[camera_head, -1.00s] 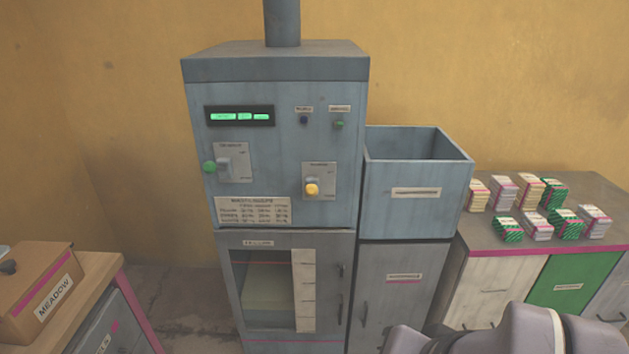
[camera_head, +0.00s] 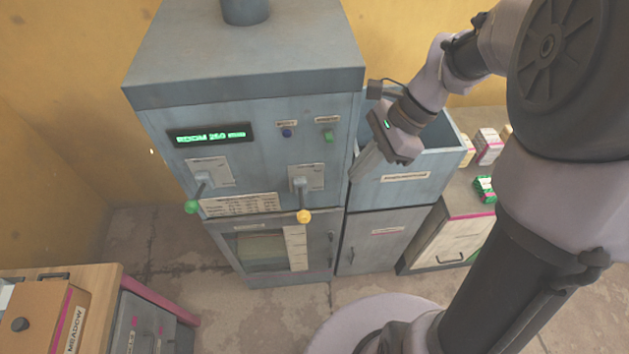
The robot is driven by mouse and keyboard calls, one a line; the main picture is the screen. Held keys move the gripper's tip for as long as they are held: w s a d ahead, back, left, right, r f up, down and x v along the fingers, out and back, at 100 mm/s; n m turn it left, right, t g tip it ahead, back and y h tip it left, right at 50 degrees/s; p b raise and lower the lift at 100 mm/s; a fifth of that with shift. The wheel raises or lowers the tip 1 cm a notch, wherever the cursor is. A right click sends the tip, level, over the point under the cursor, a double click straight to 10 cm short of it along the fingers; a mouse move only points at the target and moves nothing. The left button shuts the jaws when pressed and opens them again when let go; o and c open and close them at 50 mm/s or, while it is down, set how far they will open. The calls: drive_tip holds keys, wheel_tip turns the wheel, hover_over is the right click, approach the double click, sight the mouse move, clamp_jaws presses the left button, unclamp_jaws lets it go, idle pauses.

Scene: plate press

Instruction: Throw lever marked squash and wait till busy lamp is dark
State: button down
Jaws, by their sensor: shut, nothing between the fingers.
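The press (camera_head: 245,140) is a grey-blue cabinet. Its front has a lever with a green knob (camera_head: 191,207) on the left and a lever with a yellow knob (camera_head: 304,216) on the right. The plate markings are too small to read, so I cannot tell which lever is marked squash. Above the right lever sit a dark blue lamp (camera_head: 287,133), which looks unlit, and a green one (camera_head: 328,136); their labels are unclear. A green-lit display (camera_head: 208,135) seems to read "ROOM 260 mm". My gripper (camera_head: 357,174) is shut and empty, right of the yellow lever, apart from it.
An open-topped grey bin (camera_head: 430,165) stands right of the press, behind my gripper. A counter (camera_head: 455,205) with small packs is further right, partly hidden by my arm. A wooden table (camera_head: 40,285) with a box labelled MEADOW (camera_head: 70,320) is at lower left. Floor before the press is clear.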

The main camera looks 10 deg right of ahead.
drive_tip(key=a+b+x, duration=0.1)
drive_tip(key=b+x, duration=0.2)
drive_tip(key=x, duration=1)
drive_tip(key=shift+a+b, duration=0.4)
drive_tip(key=shift+w+r, duration=0.1)
drive_tip(key=shift+w, duration=0.05)
